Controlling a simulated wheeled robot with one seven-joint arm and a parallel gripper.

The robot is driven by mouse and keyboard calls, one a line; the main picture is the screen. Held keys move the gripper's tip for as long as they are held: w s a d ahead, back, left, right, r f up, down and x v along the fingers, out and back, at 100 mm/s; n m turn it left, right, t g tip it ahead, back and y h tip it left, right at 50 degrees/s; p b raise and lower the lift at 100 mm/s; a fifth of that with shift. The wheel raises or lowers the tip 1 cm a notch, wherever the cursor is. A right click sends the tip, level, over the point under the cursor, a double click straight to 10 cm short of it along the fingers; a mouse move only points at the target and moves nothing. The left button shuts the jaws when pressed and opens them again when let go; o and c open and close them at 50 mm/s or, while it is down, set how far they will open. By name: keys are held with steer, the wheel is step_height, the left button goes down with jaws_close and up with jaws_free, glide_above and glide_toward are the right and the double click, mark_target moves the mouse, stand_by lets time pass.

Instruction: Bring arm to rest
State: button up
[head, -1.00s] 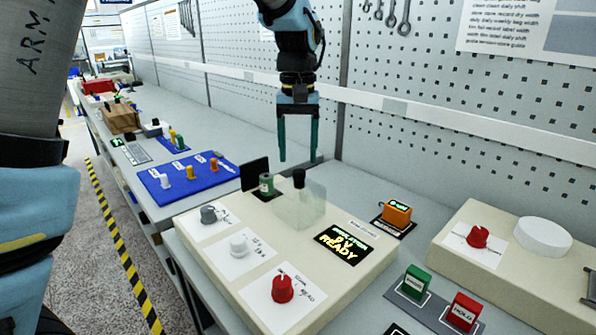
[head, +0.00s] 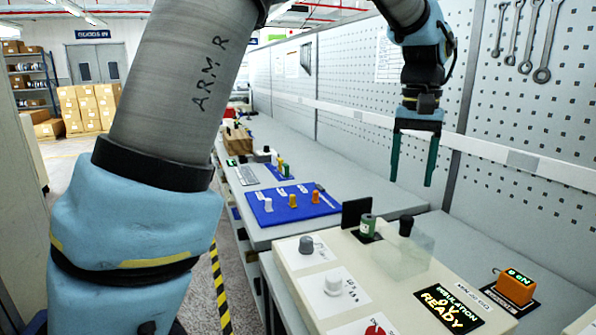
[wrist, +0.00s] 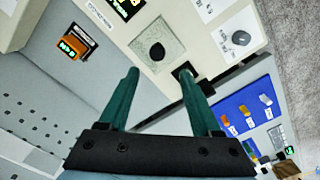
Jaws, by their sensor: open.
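My gripper (head: 411,160) is open and empty, with two green fingers pointing down. In the head view it hangs in the air in front of the pegboard, above and behind the cream insulation tester (head: 335,265). In the wrist view my gripper (wrist: 160,95) shows its fingers apart with nothing between them. The display (head: 447,308) reads "INSULATION 0 V READY".
A blue mat (head: 290,207) holds several small white and orange pegs. An orange device (head: 515,287) sits right of the tester. The pegboard (head: 510,120) with hanging wrenches (head: 543,45) rises behind. The grey bench (head: 345,180) is clear between mat and pegboard.

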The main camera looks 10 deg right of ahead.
steer(key=w+a+f+n, duration=0.1)
steer(key=w+a+f, duration=0.15)
steer(key=a, duration=0.45)
steer(key=w+a+f+n, duration=0.1)
steer(key=w+a+f, duration=0.15)
steer(key=a, duration=0.45)
steer(key=w+a+f+n, duration=0.1)
steer(key=w+a+f, duration=0.15)
steer(key=a, duration=0.55)
steer(key=s+a+f+n, duration=0.1)
steer(key=s+a+f, duration=0.2)
steer(key=a, duration=0.5)
steer(key=s+a+f+n+t, duration=0.1)
steer(key=s+a+f, duration=0.2)
steer(key=a, duration=0.5)
steer(key=shift+s+a+f+n+t, duration=0.25)
steer(key=shift+s+f+n+t, duration=0.1)
steer(key=shift+f, duration=0.4)
